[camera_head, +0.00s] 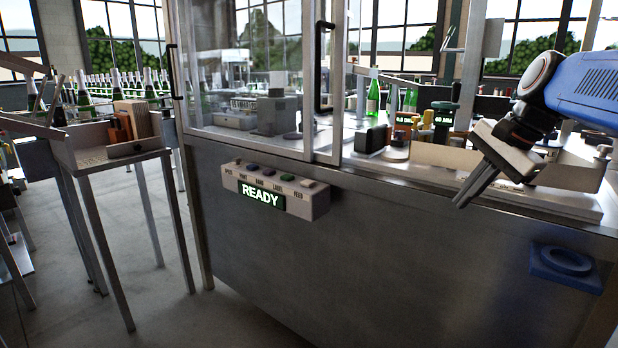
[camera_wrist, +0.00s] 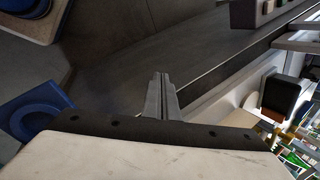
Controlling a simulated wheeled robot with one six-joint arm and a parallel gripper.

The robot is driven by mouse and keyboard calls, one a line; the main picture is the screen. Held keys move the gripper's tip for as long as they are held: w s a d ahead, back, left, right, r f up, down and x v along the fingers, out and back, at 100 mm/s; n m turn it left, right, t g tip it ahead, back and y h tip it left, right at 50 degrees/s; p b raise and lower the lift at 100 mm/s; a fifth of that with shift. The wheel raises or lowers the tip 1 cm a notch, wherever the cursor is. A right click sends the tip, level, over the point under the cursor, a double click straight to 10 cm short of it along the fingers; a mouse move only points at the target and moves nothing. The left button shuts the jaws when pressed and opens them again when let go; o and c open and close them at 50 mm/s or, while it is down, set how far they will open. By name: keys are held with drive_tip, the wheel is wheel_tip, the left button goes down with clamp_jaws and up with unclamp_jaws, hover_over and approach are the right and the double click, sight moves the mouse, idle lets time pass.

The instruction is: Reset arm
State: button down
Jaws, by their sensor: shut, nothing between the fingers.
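My gripper (camera_head: 462,204) hangs at the right in the head view, in front of the steel machine's front edge, with its fingers pointing down and left. In the wrist view my gripper (camera_wrist: 161,76) shows its two fingers together, with nothing between them. My blue arm comes in from the right edge of the head view.
The steel machine cabinet (camera_head: 400,240) fills the middle, with glass doors and a button box (camera_head: 275,190) reading READY. A blue ring holder (camera_head: 566,262) juts from its front. A green bottle (camera_head: 373,95) stands on top. A side table (camera_head: 110,150) is at left; floor between is clear.

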drive_tip(key=s+a+f+n+h, duration=0.1)
drive_tip(key=s+f+n, duration=0.5)
drive_tip(key=s+f, duration=0.4)
drive_tip(key=s+a+f+n+h, duration=0.2)
drive_tip(key=s+f+n, duration=0.5)
drive_tip(key=s+f, duration=0.3)
wheel_tip(320, 180, down, 3)
drive_tip(key=shift+a+r+t, duration=0.1)
drive_tip(key=shift+a+t, duration=0.15)
drive_tip(key=shift+t, duration=0.05)
